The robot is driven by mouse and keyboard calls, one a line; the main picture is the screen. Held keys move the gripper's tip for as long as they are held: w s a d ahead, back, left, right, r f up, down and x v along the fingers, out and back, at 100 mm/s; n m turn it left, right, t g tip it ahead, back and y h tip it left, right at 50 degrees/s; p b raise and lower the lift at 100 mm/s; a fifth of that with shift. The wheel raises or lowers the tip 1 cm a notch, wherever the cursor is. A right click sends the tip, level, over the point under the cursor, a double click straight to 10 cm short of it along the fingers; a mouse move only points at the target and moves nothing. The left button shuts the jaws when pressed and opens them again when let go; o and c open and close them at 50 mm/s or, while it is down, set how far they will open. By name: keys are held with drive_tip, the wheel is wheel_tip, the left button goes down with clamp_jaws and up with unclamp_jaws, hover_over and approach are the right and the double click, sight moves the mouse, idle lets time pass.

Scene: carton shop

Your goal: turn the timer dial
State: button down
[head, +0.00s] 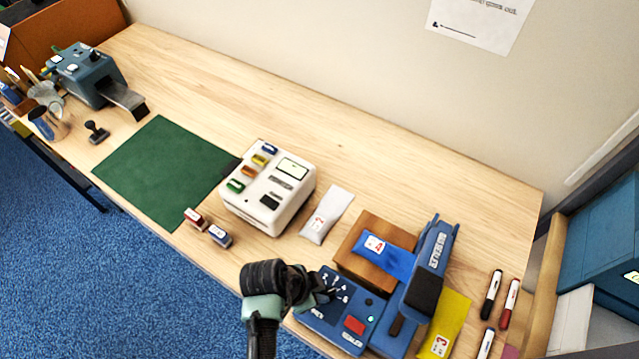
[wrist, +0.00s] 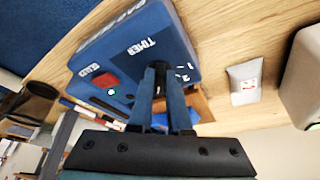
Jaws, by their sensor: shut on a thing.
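The blue sealing machine (head: 318,318) stands at the front edge of the bench. Its sloped panel has a TIMER label, printed numbers, a red button (head: 354,324) and a green light. The panel also shows in the wrist view (wrist: 180,55), with the TIMER label beside my fingertips. My gripper (head: 318,288) is down at the numbered part of the panel and shut on the timer dial. The fingers (wrist: 160,78) hide most of the dial, so its setting cannot be read.
A blue packet (head: 388,254) lies on a wooden block (head: 352,262) by the sealer's arm (head: 435,255). A yellow packet (head: 449,320) and markers (head: 491,294) lie right. The bench's back middle is clear.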

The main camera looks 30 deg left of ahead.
idle(0.3)
drive_tip(key=c, duration=0.9)
unclamp_jaws()
drive_tip(key=shift+o, duration=0.2)
drive_tip(key=shift+r, duration=0.1)
drive_tip(key=b+v, duration=0.2)
drive_tip(key=v, duration=1)
drive_tip(key=shift+r, duration=0.35)
drive_tip(key=shift+s, duration=0.1)
